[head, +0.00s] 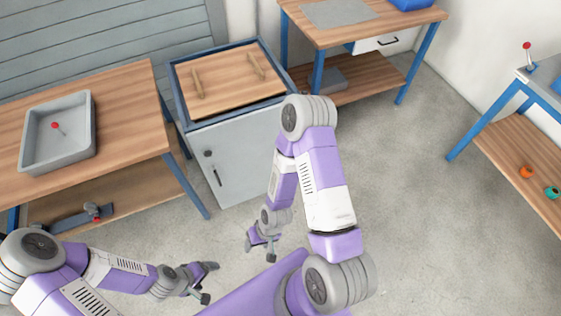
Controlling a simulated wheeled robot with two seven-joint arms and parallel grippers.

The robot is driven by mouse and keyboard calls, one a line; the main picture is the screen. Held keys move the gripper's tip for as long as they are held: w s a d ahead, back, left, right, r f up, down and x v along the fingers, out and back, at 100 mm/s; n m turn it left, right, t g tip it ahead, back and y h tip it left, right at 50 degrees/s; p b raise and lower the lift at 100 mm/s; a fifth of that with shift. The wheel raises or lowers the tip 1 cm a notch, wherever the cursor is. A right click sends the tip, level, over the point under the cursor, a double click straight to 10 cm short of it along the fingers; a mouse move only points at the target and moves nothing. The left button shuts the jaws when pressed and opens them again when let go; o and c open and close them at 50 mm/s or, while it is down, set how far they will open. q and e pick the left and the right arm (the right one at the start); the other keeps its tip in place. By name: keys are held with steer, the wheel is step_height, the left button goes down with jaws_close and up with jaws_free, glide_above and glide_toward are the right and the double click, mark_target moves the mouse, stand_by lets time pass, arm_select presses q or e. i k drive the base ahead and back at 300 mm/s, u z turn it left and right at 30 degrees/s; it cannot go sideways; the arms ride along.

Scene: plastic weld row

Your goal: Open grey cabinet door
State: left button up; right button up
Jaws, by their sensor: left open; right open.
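The grey cabinet (245,140) stands in the middle of the view, with a blue-edged wooden top. Its grey door (240,165) looks shut. A dark upright handle (216,176) sits on the left part of the door, with a small dark round part above it. My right gripper (260,252) is open and empty, in front of and below the cabinet in the picture, apart from the door. My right arm covers the right part of the cabinet front. My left gripper (209,282) is open and empty, lower and further left, apart from the handle.
A wooden bench (125,100) with a grey tray (86,150) stands close at the left, its blue leg near the cabinet. Another bench (360,28) with a drawer stands behind right. A shelved table (530,170) is at far right. The grey floor between is clear.

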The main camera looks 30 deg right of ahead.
mark_target(238, 168)
steer(key=z, duration=0.7)
steer(key=k, duration=1.2)
steer(key=z, duration=0.8)
steer(key=i, duration=1.55)
steer(key=u, duration=0.75)
